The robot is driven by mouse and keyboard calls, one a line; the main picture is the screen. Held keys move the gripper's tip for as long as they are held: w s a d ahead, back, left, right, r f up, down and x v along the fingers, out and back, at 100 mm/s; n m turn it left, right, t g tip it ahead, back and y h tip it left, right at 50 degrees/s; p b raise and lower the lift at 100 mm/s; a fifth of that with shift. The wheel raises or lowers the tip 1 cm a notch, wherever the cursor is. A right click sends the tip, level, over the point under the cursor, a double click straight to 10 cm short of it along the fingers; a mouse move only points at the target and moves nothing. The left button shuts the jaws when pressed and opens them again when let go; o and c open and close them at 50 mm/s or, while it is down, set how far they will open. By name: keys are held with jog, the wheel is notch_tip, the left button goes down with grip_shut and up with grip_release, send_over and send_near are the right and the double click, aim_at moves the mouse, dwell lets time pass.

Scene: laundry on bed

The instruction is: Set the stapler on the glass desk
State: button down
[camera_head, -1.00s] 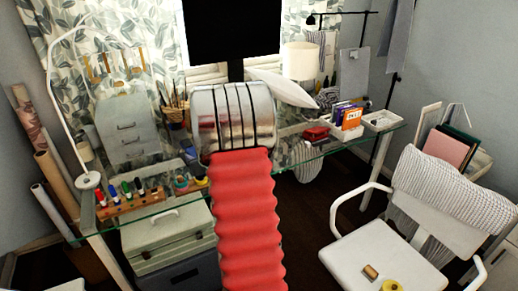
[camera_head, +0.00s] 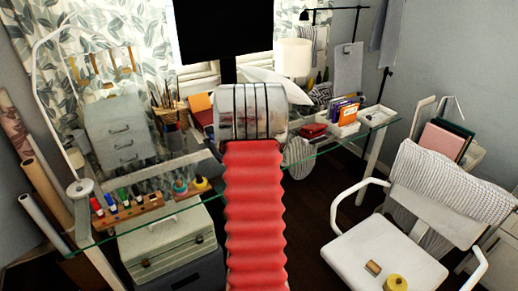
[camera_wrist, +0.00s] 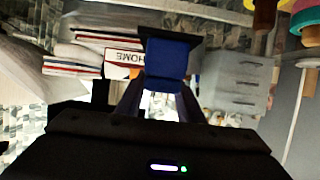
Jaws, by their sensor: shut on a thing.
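In the wrist view my gripper (camera_wrist: 160,88) is shut on a blue and black object, which appears to be the stapler (camera_wrist: 167,58). It is held off the desk, and part of it is hidden by the fingers. In the head view my gripper and the held object are hidden behind my arm. The glass desk (camera_head: 84,239) runs across the head view below the window, with its clear top extending on both sides of my arm.
Some glass near the front edge is bare. A white chair (camera_head: 385,262) stands at right, below the desk.

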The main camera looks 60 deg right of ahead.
jog(key=shift+f, duration=2.85)
jog(key=shift+f, duration=0.15)
jog(key=shift+f, duration=1.75)
jog(key=shift+f, duration=0.1)
jog(key=c, duration=1.2)
grip_release()
jog(key=shift+f, duration=0.15)
